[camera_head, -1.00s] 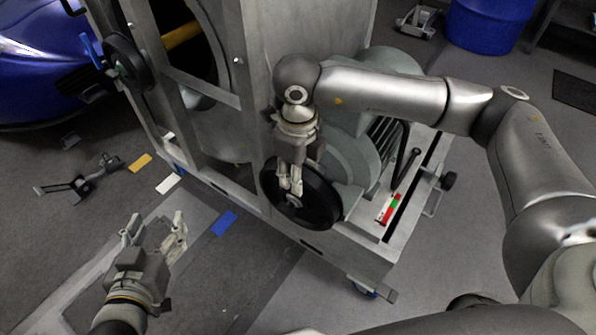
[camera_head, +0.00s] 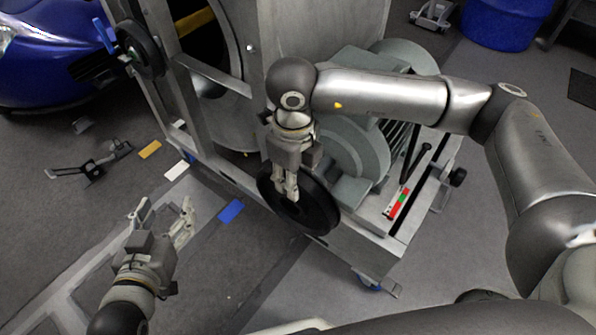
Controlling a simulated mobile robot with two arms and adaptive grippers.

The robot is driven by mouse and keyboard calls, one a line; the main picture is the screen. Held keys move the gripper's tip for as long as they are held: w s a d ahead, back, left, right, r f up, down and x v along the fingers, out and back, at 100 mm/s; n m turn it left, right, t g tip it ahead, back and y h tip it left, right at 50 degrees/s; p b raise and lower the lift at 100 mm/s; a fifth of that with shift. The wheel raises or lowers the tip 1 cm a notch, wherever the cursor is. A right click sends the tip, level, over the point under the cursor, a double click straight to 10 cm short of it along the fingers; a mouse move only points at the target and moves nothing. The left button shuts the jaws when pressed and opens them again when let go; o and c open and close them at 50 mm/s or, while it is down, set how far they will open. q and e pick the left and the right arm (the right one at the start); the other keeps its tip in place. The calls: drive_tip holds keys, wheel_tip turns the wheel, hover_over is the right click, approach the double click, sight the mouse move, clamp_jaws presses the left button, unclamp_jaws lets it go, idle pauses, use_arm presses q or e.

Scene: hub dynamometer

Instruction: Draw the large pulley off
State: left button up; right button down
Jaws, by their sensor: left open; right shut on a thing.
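The large pulley (camera_head: 318,212) is a black, wheel-like disc at the front of the grey dynamometer frame, below the grey motor. My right gripper (camera_head: 287,193) reaches down onto it from above and is shut on it near its middle. The fingers hide part of the hub. Whether the pulley is still seated on its shaft I cannot tell. My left gripper (camera_head: 163,213) is open and empty, low over the floor at the left, apart from the machine.
A smaller black wheel (camera_head: 140,50) with a blue handle sits at the frame's upper left. A grey motor (camera_head: 350,140) stands behind the pulley. Yellow, white and blue (camera_head: 231,211) floor markers lie near the frame. A blue car (camera_head: 45,60) stands far left. Floor at front is clear.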

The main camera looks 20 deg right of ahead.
sight(279, 195)
use_arm(q)
drive_tip(key=shift+w+r, duration=0.1)
drive_tip(key=shift+r, duration=0.25)
use_arm(e)
drive_tip(key=shift+s+a+r, duration=0.1)
drive_tip(key=shift+s+a, duration=0.6)
drive_tip(key=shift+a, duration=0.25)
drive_tip(key=shift+s+a, duration=0.7)
drive_tip(key=shift+a, duration=0.2)
use_arm(q)
drive_tip(key=shift+d, duration=0.1)
drive_tip(key=shift+w+d+r+t+h+b, duration=0.1)
drive_tip(key=shift+w+r+t+h+b, duration=0.1)
drive_tip(key=shift+r+t, duration=0.25)
drive_tip(key=shift+w+d+r+t+h+b, duration=0.1)
drive_tip(key=shift+w+r+t, duration=0.1)
drive_tip(key=shift+r+t, duration=0.25)
use_arm(e)
drive_tip(key=shift+s+a, duration=0.95)
drive_tip(key=shift+a, duration=0.25)
drive_tip(key=shift+s+a, duration=0.9)
drive_tip(key=shift+a, duration=0.25)
